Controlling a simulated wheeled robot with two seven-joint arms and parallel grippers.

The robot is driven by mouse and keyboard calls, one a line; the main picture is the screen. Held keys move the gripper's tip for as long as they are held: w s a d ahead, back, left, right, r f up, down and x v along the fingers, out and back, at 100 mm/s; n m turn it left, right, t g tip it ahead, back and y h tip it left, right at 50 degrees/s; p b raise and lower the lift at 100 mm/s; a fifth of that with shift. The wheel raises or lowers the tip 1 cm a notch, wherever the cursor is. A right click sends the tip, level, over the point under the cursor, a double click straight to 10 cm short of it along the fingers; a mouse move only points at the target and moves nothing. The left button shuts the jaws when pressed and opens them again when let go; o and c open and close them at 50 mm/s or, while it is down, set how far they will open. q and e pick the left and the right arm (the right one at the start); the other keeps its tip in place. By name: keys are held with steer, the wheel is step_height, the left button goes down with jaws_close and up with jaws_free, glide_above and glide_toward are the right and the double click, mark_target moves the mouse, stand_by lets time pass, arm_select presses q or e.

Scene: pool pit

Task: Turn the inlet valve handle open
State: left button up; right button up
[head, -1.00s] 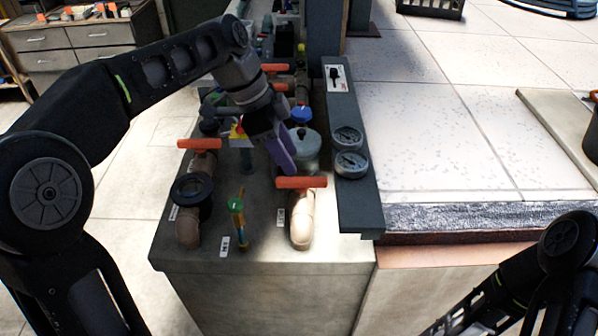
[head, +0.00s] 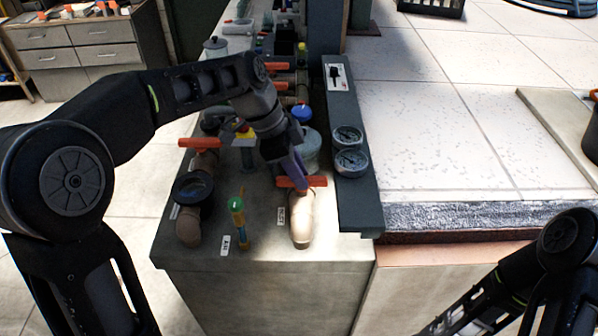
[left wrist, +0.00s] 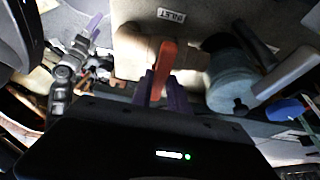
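The inlet valve's orange-red handle (head: 318,181) sits crosswise on a tan pipe elbow (head: 302,215) at the front right of the grey plinth. A label beside the elbow (left wrist: 171,15) seems to read INLET. My left gripper (head: 296,182) reaches down to the handle. In the left wrist view its purple fingers (left wrist: 163,92) stand on either side of the handle (left wrist: 165,60); whether they press on it is unclear. What seems to be my right gripper (left wrist: 94,27) shows small at the left of the wrist view, its opening unclear.
Another orange-red handle (head: 190,143) stands on the left pipe, behind a black ring (head: 193,190). A green-topped thin fitting (head: 237,205) stands between the pipes. A grey panel with two gauges (head: 350,161) borders the right. A blue knob (head: 302,112) is behind my gripper.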

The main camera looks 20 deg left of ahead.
arm_select(q)
jaws_close()
steer(key=shift+n, duration=0.4)
steer(key=n+t+b, duration=0.1)
steer(key=n+b, duration=0.1)
steer(key=n, duration=0.1)
steer(key=shift+s+t, duration=0.15)
steer(key=shift+t, duration=0.15)
steer(key=n+y, duration=0.1)
steer(key=n, duration=0.1)
steer(key=n+t+y+b, duration=0.1)
steer(key=n, duration=0.2)
steer(key=shift+s+d+n+b, duration=0.1)
steer(key=shift+d+n+b, duration=0.1)
steer(key=shift+n+b, duration=0.1)
steer(key=n+y+b, duration=0.1)
steer(key=n, duration=0.1)
steer(key=n+t+y+b, duration=0.1)
steer(key=n, duration=0.2)
steer(key=shift+d+f, duration=0.1)
steer(key=shift+d, duration=0.05)
steer(key=shift+n+y+b, duration=0.7)
steer(key=shift+n+b, duration=0.05)
steer(key=shift+n, duration=1.15)
